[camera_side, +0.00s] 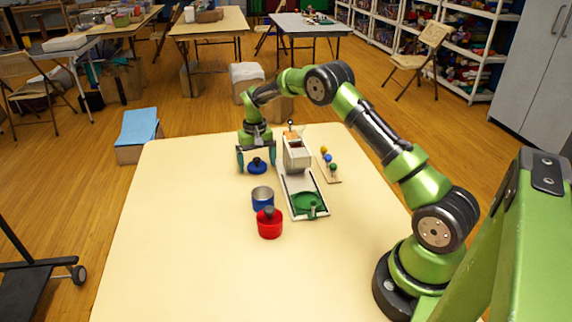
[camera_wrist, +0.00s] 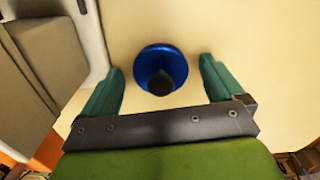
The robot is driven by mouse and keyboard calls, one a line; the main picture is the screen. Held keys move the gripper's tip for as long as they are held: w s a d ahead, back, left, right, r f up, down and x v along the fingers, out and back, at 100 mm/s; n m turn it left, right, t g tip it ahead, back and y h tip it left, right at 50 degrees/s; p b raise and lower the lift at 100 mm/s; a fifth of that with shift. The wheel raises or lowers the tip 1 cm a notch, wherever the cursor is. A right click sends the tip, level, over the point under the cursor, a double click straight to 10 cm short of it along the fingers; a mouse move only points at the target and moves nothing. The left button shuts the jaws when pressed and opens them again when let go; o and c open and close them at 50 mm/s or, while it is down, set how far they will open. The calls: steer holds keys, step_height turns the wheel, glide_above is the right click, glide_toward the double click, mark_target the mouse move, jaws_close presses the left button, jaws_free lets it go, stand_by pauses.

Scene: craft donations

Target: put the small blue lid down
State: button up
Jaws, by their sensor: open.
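The small blue lid (camera_side: 257,168) has a dark knob and lies flat on the cream table at its far part. In the wrist view the lid (camera_wrist: 161,67) sits between my fingers with a gap on both sides. My gripper (camera_side: 256,167) is open around the lid, pointing down, and its fingers (camera_wrist: 160,82) do not touch it.
A long white tray-like piece with a grey-white block (camera_side: 297,155) and a green round part (camera_side: 308,202) stands right of the lid. A board with small coloured balls (camera_side: 328,160) lies beyond it. The table's left half (camera_side: 180,220) is clear.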

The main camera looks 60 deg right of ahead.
step_height(320, 180, up, 12)
steer(key=f, duration=0.1)
step_height(320, 180, up, 8)
steer(key=t, duration=0.1)
glide_above(257, 159)
steer(key=s+a, duration=0.3)
steer(key=a, duration=0.1)
steer(key=s+a+r+n+t, duration=0.1)
steer(key=s+a+r+t, duration=0.2)
steer(key=s+a+r, duration=0.45)
steer(key=s+a+f+n+t+y, duration=0.1)
steer(key=s+a, duration=0.3)
steer(key=s, duration=0.5)
steer(key=s+a+f+t+y, duration=0.1)
steer(key=s+a, duration=0.3)
steer(key=s, duration=0.6)
steer(key=shift+a+f+n+t, duration=0.15)
steer(key=shift+f+n+t, duration=0.1)
steer(key=shift+n+t, duration=0.25)
